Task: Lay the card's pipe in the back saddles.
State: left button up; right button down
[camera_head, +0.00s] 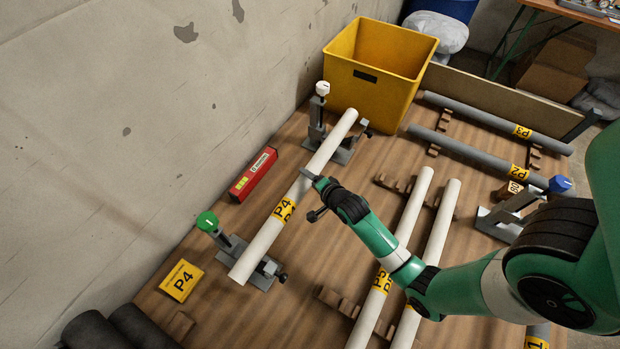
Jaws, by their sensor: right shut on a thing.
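The yellow card (182,280) reads P4 and lies at the lower left by the wall. The white pipe with the yellow P4 label (263,238) lies lengthwise across two grey saddles, the near one with a green knob (207,221) and the far one with a white knob (322,88). Both clamp arms stand to the pipe's left. My right gripper (309,175) is shut on this pipe a little beyond its label. I cannot tell whether the pipe touches both saddle beds. My left gripper is not in view.
Two white pipes, one labelled P5 (402,225), lie on wooden racks to the right. Grey pipes P3 (490,120) and P2 (470,150) lie farther back. A yellow bin (370,95) stands beyond the far saddle. A red level (253,174) lies by the wall. A blue-knobbed saddle (510,215) stands right.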

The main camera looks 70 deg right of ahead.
jog(key=shift+f+b, duration=1.7)
jog(key=shift+f, duration=0.8)
jog(key=shift+f, duration=0.25)
jog(key=shift+c, duration=0.2)
grip_release()
jog(key=p+v, duration=0.5)
jog(key=v, duration=0.6)
jog(key=shift+s+a, duration=0.15)
jog(key=shift+r, duration=0.15)
